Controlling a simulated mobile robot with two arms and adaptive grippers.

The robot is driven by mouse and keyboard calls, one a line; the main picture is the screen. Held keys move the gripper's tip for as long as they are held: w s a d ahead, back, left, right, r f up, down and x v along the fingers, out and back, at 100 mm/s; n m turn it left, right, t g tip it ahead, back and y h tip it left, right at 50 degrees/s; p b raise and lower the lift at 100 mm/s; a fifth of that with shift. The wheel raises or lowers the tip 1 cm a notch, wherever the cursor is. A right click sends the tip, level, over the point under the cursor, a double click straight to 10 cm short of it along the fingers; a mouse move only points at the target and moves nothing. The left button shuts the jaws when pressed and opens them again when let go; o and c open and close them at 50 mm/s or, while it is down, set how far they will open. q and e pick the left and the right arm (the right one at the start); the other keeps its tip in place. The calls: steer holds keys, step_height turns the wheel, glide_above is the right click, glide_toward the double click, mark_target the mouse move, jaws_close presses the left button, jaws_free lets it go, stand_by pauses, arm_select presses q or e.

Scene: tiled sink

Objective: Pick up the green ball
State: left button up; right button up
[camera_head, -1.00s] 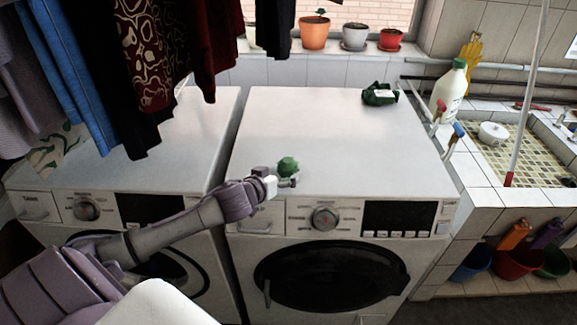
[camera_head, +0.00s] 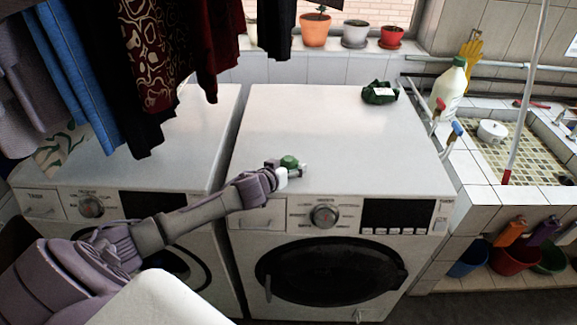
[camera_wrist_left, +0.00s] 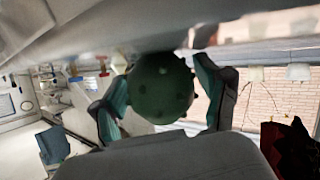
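The small green knobbly ball (camera_head: 289,161) is at the front of the right washing machine's white top. My left gripper (camera_head: 290,171) reaches in from the left with its fingers around the ball. In the left wrist view the ball (camera_wrist_left: 161,88) fills the space between the two fingers of my left gripper (camera_wrist_left: 160,92). Both fingertips look in contact with its sides. I cannot tell whether the ball is lifted off the surface. My right gripper is not in view.
A dark green packet (camera_head: 379,93) lies at the machine's back right. A white bottle (camera_head: 451,88) stands beside the tiled sink (camera_head: 478,200). Clothes (camera_head: 150,60) hang low at upper left. The middle of the machine top (camera_head: 320,125) is clear.

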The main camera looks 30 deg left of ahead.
arm_select(q)
steer(key=c, duration=0.7)
steer(key=shift+c, duration=0.3)
steer(key=shift+r, duration=0.1)
